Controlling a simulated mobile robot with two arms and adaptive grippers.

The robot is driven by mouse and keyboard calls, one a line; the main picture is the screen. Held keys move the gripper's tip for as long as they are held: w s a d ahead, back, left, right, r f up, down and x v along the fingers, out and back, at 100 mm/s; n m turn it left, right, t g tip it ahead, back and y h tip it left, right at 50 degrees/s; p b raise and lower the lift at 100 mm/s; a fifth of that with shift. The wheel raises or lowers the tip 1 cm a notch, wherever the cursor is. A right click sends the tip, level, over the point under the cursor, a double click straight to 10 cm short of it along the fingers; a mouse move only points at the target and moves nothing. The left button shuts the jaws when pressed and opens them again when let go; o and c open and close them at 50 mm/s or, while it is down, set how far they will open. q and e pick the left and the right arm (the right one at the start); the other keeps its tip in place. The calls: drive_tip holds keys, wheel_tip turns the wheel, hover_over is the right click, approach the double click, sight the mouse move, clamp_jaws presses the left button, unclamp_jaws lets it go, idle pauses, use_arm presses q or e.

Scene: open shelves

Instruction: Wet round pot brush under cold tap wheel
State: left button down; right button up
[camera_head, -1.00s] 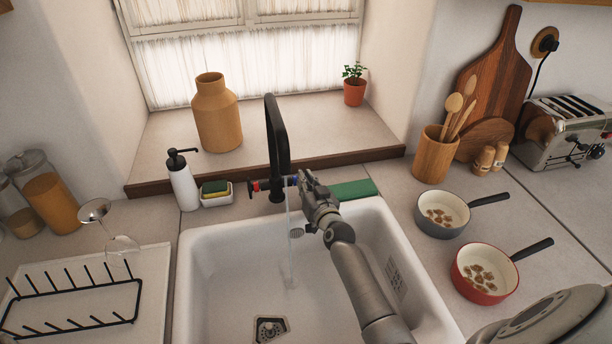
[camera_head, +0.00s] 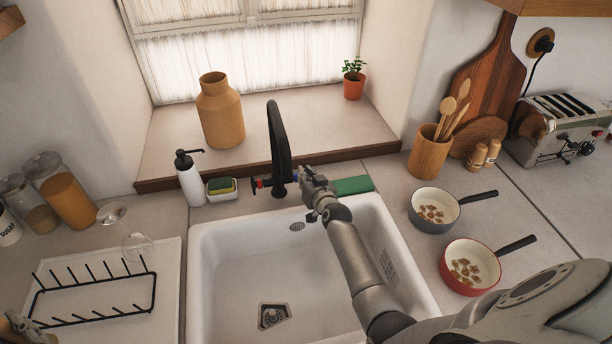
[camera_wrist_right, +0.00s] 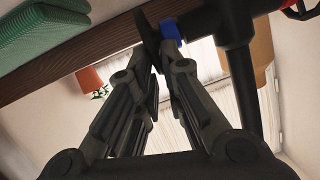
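The black tap (camera_head: 279,150) stands behind the white sink, with a red collar and a blue collar on its sides; no water stream shows. My right gripper (camera_head: 308,180) is at the tap's right side. In the right wrist view its fingers (camera_wrist_right: 156,62) close on the dark cold tap wheel (camera_wrist_right: 149,38), beside the blue collar (camera_wrist_right: 170,30). Part of my left gripper (camera_head: 28,326) shows at the lower left edge, with a tan piece beside it, too cut off to identify. I cannot make out the round pot brush for certain.
The sink (camera_head: 225,262) is empty. A soap bottle (camera_head: 189,180) and sponge dish (camera_head: 222,190) stand left of the tap. A wine glass (camera_head: 135,245) and black rack (camera_head: 95,290) are at left. Two pans (camera_head: 436,212) stand at right.

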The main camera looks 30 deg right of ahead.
drive_tip(key=shift+o, duration=0.3)
drive_tip(key=shift+a, duration=0.1)
drive_tip(key=shift+s+r, duration=0.1)
drive_tip(key=shift+s, duration=0.25)
drive_tip(key=v, duration=1.1)
drive_tip(key=shift+a, duration=0.15)
drive_tip(key=shift+s, duration=0.1)
